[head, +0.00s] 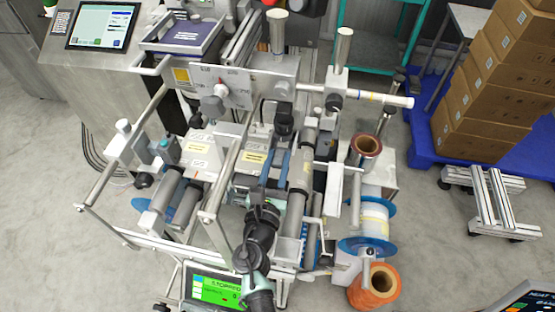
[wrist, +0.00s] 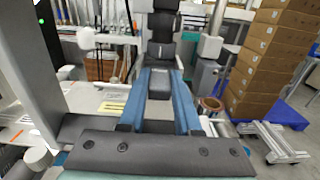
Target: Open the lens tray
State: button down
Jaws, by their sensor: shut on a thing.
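My gripper (head: 280,148) reaches into the middle of the machine from the front, over a grey unit with a yellow label (head: 255,156). Its two blue fingers also show in the wrist view (wrist: 165,72), reaching forward on either side of a black handle-like part (wrist: 160,52). The gripper is shut on this black part, which shows in the head view (head: 284,120) as an upright dark piece. I cannot tell for sure which part is the lens tray; the black part seems attached to the machine. The fingers hide some of the contact.
Metal rails (head: 218,180) and rollers flank my arm closely. A copper-brown reel (head: 366,146), a white reel with blue flanges (head: 374,218) and an orange reel (head: 376,284) are at the right. A green "STOPPED" screen (head: 216,290) is in front. Stacked cartons (head: 500,75) stand far right.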

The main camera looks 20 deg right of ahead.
jog(key=p+v, duration=0.1)
jog(key=v, duration=0.5)
jog(key=shift+s+a, duration=0.25)
jog(key=c, duration=0.6)
grip_release()
jog(key=b+v, duration=0.1)
jog(key=v, duration=1.2)
jog(key=shift+b, duration=0.3)
